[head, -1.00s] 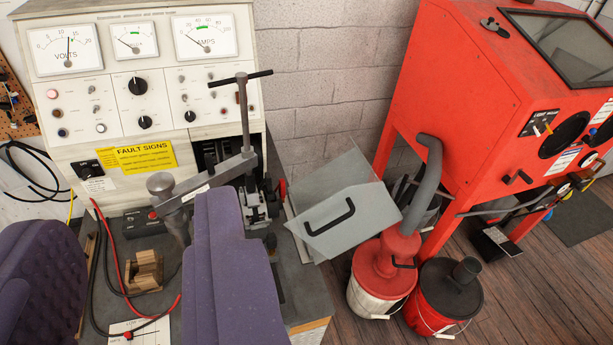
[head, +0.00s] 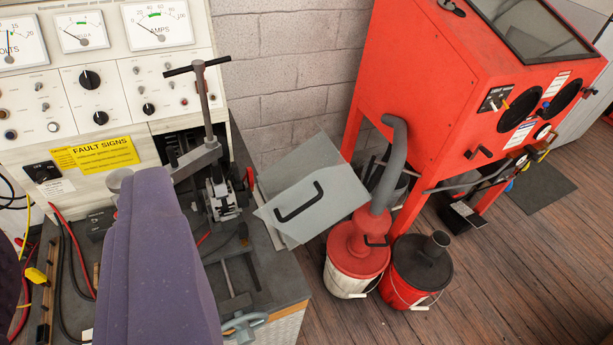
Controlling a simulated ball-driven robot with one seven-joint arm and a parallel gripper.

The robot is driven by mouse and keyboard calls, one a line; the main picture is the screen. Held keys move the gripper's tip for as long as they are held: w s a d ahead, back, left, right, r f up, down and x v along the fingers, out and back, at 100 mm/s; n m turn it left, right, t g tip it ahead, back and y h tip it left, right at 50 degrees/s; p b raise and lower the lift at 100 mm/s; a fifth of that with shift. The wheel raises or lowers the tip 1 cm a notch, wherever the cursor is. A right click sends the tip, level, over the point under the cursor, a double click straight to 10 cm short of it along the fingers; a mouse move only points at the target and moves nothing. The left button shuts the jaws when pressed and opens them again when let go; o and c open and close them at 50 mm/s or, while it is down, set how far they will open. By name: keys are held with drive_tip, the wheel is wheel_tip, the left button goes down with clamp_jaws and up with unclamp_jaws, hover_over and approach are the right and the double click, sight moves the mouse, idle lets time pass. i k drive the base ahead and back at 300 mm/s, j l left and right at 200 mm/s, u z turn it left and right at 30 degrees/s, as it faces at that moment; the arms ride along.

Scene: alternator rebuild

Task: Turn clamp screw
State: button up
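The clamp screw (head: 204,95) is a dark upright rod with a T-shaped cross handle (head: 197,67) on top. It stands in front of the test bench panel and passes through a grey clamp arm (head: 197,160). Below the clamp arm is a metal fixture (head: 222,196) with a red part at its right. Large purple parts of my own body fill the lower left and hide part of the clamp arm and the bench top. No gripper fingertips show. Nothing of mine is seen touching the screw or its handle.
The gauge panel (head: 95,90) with knobs and a yellow sign (head: 95,155) stands behind the clamp. A grey sheet with a black handle (head: 312,205) leans right of the bench. A red cabinet (head: 430,90) and two buckets (head: 352,265) (head: 417,270) stand further right. Wooden floor lies open beyond.

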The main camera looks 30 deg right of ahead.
sight(198, 66)
drive_tip(key=i, duration=0.6)
drive_tip(key=i+j, duration=0.15)
drive_tip(key=i, duration=0.45)
